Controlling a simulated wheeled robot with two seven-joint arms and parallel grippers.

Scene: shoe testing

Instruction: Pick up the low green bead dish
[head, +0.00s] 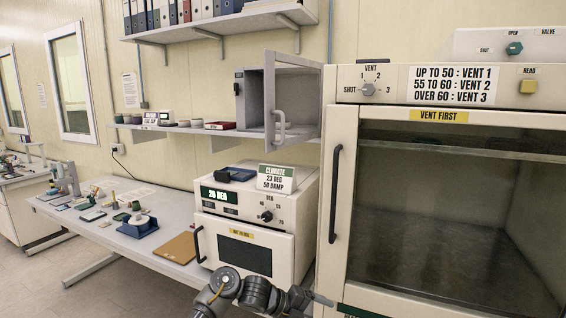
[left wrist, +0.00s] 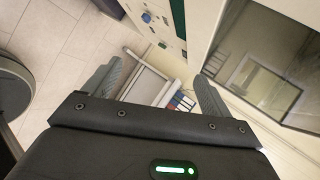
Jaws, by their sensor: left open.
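I cannot single out the low green bead dish for certain. Small dark green items (head: 136,206) stand on the long bench in the head view, too small to identify. Small round dishes (head: 184,123) sit on the lower wall shelf, their colour unclear. My left gripper (head: 314,298) is low in the head view, in front of the cabinets and well to the right of the bench items. In the left wrist view my left gripper (left wrist: 155,90) has its two fingers wide apart with nothing between them. My right gripper is in neither view.
A climate oven (head: 250,225) stands on the bench's right end. A large vent cabinet (head: 343,180) fills the right side. A small grey cabinet (head: 252,100) on the lower shelf has its door open. A blue scale (head: 138,228) and brown board (head: 178,248) lie on the bench.

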